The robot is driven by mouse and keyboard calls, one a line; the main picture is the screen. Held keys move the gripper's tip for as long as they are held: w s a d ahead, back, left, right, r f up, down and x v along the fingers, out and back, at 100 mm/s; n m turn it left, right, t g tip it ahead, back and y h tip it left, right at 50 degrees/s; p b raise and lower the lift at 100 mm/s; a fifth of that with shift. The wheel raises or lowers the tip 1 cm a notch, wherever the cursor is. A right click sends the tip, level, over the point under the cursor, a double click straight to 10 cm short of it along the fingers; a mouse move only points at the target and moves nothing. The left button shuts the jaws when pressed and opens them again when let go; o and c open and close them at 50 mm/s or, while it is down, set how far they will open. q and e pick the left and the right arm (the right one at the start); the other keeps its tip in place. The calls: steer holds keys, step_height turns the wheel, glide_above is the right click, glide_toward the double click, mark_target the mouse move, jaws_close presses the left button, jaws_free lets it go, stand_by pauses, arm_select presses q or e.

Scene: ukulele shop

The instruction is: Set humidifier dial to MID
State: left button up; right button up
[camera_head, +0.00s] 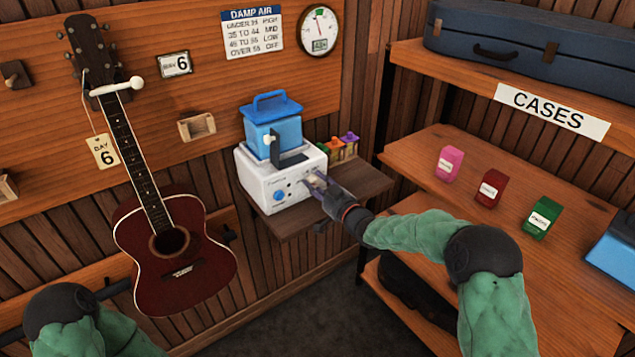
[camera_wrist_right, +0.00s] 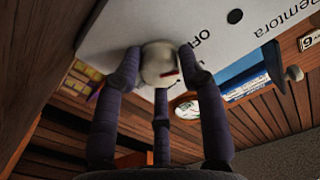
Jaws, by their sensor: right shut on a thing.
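The humidifier (camera_head: 252,178) is a white box with a blue water tank (camera_head: 272,125) on top, standing on a wall shelf. My right gripper (camera_head: 316,182) is at the right of its front face. In the right wrist view the fingers of my right gripper (camera_wrist_right: 161,63) are closed around the cream dial (camera_wrist_right: 158,66), which has a red mark. "OFF" is printed beside the dial; other setting labels are hidden, so I cannot tell which setting the mark meets. A blue round knob (camera_head: 279,195) is left of the gripper. My left gripper is out of view.
A "DAMP AIR" chart (camera_head: 252,33) and a round gauge (camera_head: 320,30) hang above. Small colored bottles (camera_head: 335,150) stand beside the humidifier on the wall shelf (camera_head: 290,228). A red ukulele (camera_head: 180,245) hangs left. Right shelves hold small boxes and a blue case (camera_head: 535,35).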

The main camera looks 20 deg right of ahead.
steer(key=m+p, duration=0.1)
steer(key=r+m+p, duration=0.1)
steer(key=m, duration=0.1)
steer(key=shift+w+d+m, duration=0.1)
steer(key=shift+m, duration=0.2)
steer(key=m+p, duration=0.2)
steer(key=m, duration=0.2)
steer(key=shift+d+r+m+p, duration=0.1)
steer(key=shift+d+m+p, duration=0.05)
steer(key=shift+m+p, duration=0.15)
steer(key=m+p, duration=0.2)
steer(key=m, duration=0.3)
steer(key=shift+w+p, duration=0.1)
steer(key=shift+p, duration=0.2)
steer(key=shift+d+f+m+p, duration=0.1)
steer(key=shift+m+p, duration=0.25)
steer(key=shift+m, duration=0.65)
steer(key=shift+d+f+m+p, duration=0.1)
steer(key=shift+m+p, duration=0.2)
steer(key=shift+m, duration=0.7)
steer(key=o, duration=1.1)
steer(key=shift+f, duration=0.15)
steer(key=shift+o, duration=0.2)
steer(key=shift+f, duration=0.15)
steer(key=shift+a+f, duration=0.1)
steer(key=shift+a, duration=0.1)
